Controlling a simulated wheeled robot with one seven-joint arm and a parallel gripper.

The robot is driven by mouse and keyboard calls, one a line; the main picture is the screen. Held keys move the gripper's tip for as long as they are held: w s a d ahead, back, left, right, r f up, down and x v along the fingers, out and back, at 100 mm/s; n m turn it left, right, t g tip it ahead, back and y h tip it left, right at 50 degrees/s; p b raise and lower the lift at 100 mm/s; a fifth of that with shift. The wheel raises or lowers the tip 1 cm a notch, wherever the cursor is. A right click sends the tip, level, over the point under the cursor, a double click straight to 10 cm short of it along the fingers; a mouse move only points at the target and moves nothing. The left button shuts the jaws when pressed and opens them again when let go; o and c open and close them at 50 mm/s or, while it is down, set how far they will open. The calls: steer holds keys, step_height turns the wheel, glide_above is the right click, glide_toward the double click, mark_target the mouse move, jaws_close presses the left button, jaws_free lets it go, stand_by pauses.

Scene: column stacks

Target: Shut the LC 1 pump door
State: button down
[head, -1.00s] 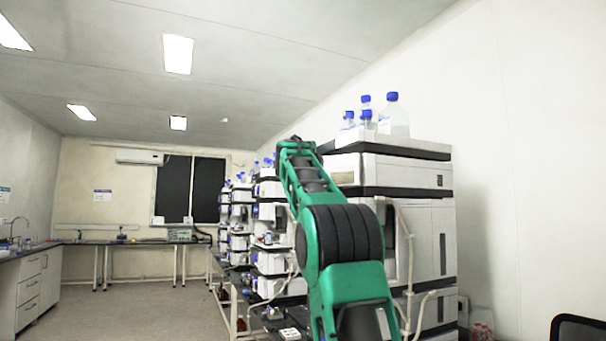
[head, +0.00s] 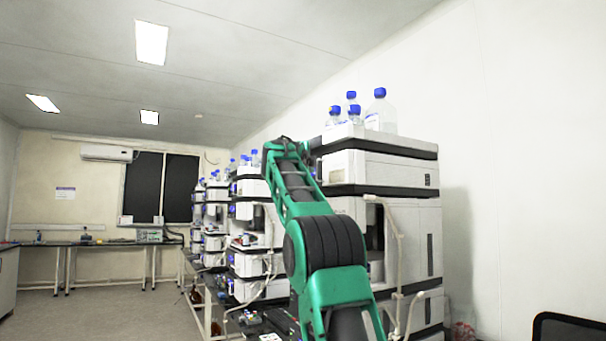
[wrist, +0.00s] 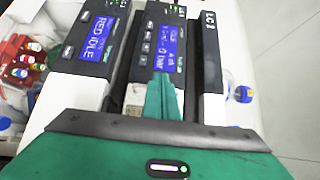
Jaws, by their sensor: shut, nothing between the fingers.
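My gripper (wrist: 162,90) shows as green fingers closed together, empty, in front of the second display module. I cannot tell whether the fingers touch it. I cannot make out the pump door or how far it stands open. In the head view my green arm hides part of the near instrument stack (head: 375,170), and the fingers are not clear there.
Bottles with blue caps (head: 380,115) stand on top of the near stack. Pale tubing (head: 395,240) hangs down its front. More stacks (head: 250,210) line the bench behind. A black chair back (head: 570,328) is at the lower right. Open floor (head: 110,295) lies to the left.

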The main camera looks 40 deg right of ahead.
steer(key=shift+w+d, duration=0.2)
steer(key=shift+w, duration=0.1)
steer(key=shift+f, duration=0.1)
steer(key=shift+w+a, duration=0.1)
steer(key=shift+w, duration=0.05)
steer(key=a, duration=1.4)
steer(key=shift+w, duration=0.4)
steer(key=shift+d, duration=0.1)
